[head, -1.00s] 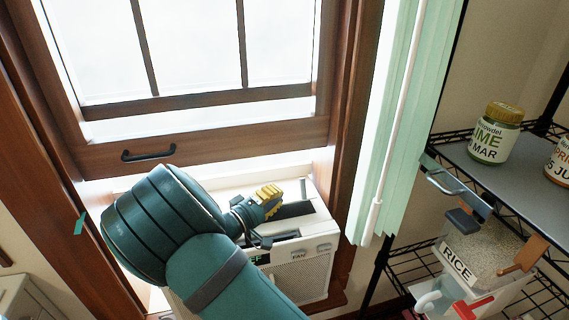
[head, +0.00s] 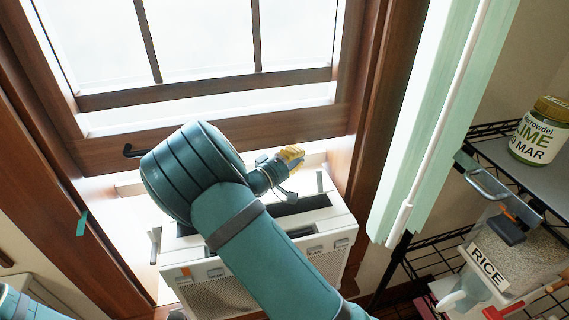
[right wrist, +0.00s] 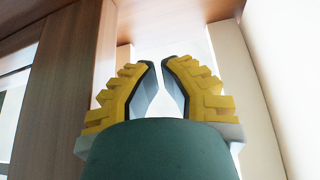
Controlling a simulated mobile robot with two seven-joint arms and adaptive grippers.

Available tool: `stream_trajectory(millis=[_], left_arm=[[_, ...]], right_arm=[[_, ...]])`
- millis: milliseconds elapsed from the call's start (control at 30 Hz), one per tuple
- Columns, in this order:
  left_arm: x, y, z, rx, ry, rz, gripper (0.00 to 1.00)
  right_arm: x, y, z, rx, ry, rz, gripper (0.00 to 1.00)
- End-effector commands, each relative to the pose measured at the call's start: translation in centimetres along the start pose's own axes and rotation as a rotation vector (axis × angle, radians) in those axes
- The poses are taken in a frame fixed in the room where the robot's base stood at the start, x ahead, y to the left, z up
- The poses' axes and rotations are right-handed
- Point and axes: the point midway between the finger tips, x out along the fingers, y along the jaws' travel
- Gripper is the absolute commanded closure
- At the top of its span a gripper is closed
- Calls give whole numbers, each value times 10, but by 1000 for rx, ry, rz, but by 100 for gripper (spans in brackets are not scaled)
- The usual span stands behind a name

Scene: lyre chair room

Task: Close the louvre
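A white window unit (head: 345,228) sits in the window opening below the raised sash. Its top has a long dark slot (head: 307,203), and dark slotted parts show on its upper front. I cannot tell how far the louvre is turned, as my right arm covers the middle of the unit. My right gripper (head: 297,155) is above the back right of the unit's top, near the sill. In the right wrist view its yellow-backed fingers (right wrist: 159,66) stand slightly apart with nothing between them. Only part of my left arm shows, at the bottom left; its gripper is out of view.
The wooden sash (head: 300,122) with its black handle (head: 133,151) is close behind my right arm. A pale green blind (head: 440,130) hangs to the right. A wire shelf beyond holds a lime jar (head: 536,135) and a rice dispenser (head: 490,262).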

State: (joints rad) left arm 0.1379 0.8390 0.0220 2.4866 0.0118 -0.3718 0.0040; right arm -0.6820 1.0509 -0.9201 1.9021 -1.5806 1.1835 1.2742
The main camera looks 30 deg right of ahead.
Motion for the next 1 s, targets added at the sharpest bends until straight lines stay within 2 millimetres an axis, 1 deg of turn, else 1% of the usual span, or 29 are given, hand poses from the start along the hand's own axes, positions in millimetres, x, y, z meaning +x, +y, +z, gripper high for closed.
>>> stream_trajectory(millis=[33,100,200,400,533,833,1000], left_arm=[[-2,0,0,0,0,0,51],[-2,1,0,0,0,0,51],[-4,2,0,0,0,1,51],[-6,2,-1,0,0,1,51],[-6,2,-1,0,0,1,51],[-6,2,-1,0,0,1,51],[0,0,0,0,0,0,51]], right_arm=[[11,1,0,1,-4,2,100],[24,1,1,0,-3,1,100],[15,1,15,-2,0,-1,100],[9,0,34,-1,1,0,100],[8,0,37,1,0,1,100],[7,0,38,1,0,0,100],[2,0,48,1,-1,-1,100]])
